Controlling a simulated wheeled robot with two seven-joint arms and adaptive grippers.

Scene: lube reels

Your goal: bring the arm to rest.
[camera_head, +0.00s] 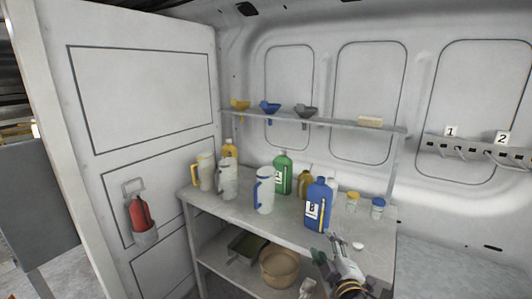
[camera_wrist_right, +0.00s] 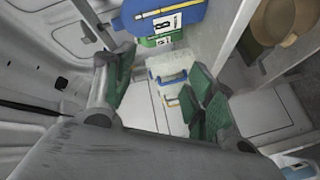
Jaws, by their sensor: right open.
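My right gripper (camera_head: 327,250) is at the front edge of the bench in the head view, low and near the blue bottle (camera_head: 318,205) with the black-and-white label. In the right wrist view its green-padded fingers (camera_wrist_right: 160,78) stand apart with nothing held between them. The blue bottle also shows past the fingers in the wrist view (camera_wrist_right: 185,22), apart from them. A small white cap (camera_head: 358,246) lies on the bench to the right of the gripper. My left gripper is not in view.
The bench (camera_head: 235,212) holds white jugs, a green bottle (camera_head: 283,174) and small jars (camera_head: 378,207). A shelf (camera_head: 340,123) with funnels (camera_head: 270,108) runs above. A beige bowl (camera_head: 280,266) sits on the lower shelf. Numbered hooks (camera_head: 470,150) are on the right wall.

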